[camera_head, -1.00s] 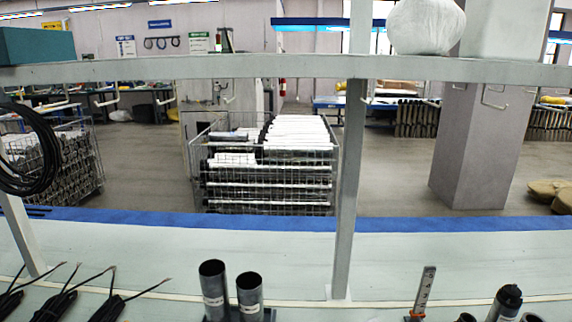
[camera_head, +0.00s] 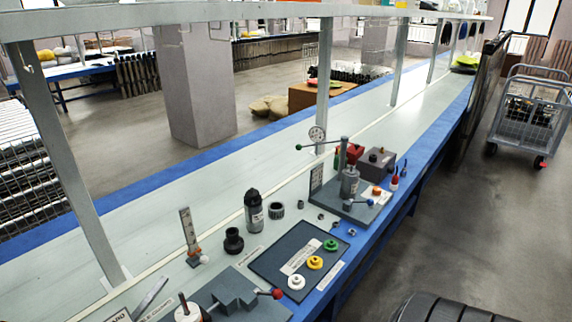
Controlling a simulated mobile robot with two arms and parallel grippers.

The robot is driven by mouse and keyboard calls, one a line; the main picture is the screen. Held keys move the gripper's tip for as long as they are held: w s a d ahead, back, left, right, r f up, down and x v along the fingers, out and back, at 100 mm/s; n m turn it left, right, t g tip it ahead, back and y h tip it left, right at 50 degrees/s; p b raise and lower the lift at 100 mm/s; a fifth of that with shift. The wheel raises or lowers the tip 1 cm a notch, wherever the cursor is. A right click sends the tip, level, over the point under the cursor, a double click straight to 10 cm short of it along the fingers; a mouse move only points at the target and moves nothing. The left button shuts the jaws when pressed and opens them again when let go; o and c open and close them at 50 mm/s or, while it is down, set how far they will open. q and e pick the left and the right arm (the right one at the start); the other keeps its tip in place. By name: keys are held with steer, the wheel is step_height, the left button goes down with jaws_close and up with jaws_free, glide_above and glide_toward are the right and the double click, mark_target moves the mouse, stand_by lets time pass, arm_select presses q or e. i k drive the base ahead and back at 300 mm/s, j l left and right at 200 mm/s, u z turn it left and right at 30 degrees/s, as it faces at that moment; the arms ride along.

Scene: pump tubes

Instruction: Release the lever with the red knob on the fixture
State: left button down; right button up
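A small red knob (camera_head: 277,293) sits at the end of a short lever at the bottom of the head view. The lever reaches out to the right from a grey stepped fixture (camera_head: 235,290) on the bench. The fixture's lower part is cut off by the picture's edge, so I cannot tell whether the lever is clamped. A white round part with an upright rod (camera_head: 186,308) stands at the fixture's left. Neither of my grippers is in view.
A dark mat (camera_head: 268,268) with green, yellow and white knobs lies beside the fixture. Shelf posts (camera_head: 323,85) rise along the bench. A wire cart (camera_head: 530,115) stands on the right floor.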

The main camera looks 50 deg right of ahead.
mark_target(276, 294)
steer(key=z, duration=1.45)
steer(key=k, duration=0.1)
